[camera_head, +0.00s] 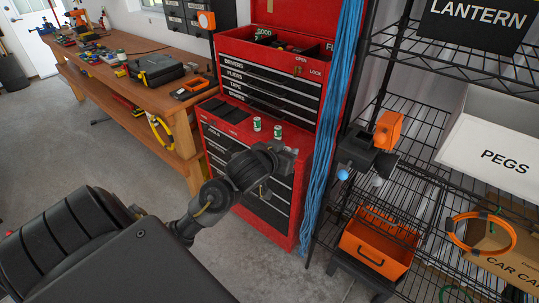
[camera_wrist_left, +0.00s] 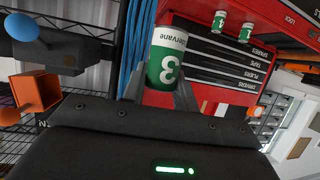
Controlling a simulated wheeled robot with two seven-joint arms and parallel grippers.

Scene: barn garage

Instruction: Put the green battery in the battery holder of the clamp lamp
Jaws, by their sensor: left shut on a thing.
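A green and white battery (camera_wrist_left: 165,58) marked with a large digit is held between the fingers of my left gripper (camera_wrist_left: 160,90) in the left wrist view. In the head view my left gripper (camera_head: 276,155) is in front of the red tool chest, and its battery is hidden. What looks like the clamp lamp, with an orange head (camera_head: 388,130) and a dark body (camera_head: 355,151), sits on the wire shelf to its right. It also shows as a dark body (camera_wrist_left: 50,50) in the left wrist view. The inside of its battery holder cannot be made out.
Two more green and white batteries (camera_head: 257,123) (camera_head: 278,131) stand on the red tool chest (camera_head: 298,207). Blue cords (camera_head: 325,120) hang between chest and shelf. An orange bin (camera_head: 373,247) and a PEGS box (camera_head: 495,157) are on the right. A workbench (camera_head: 150,92) stands left.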

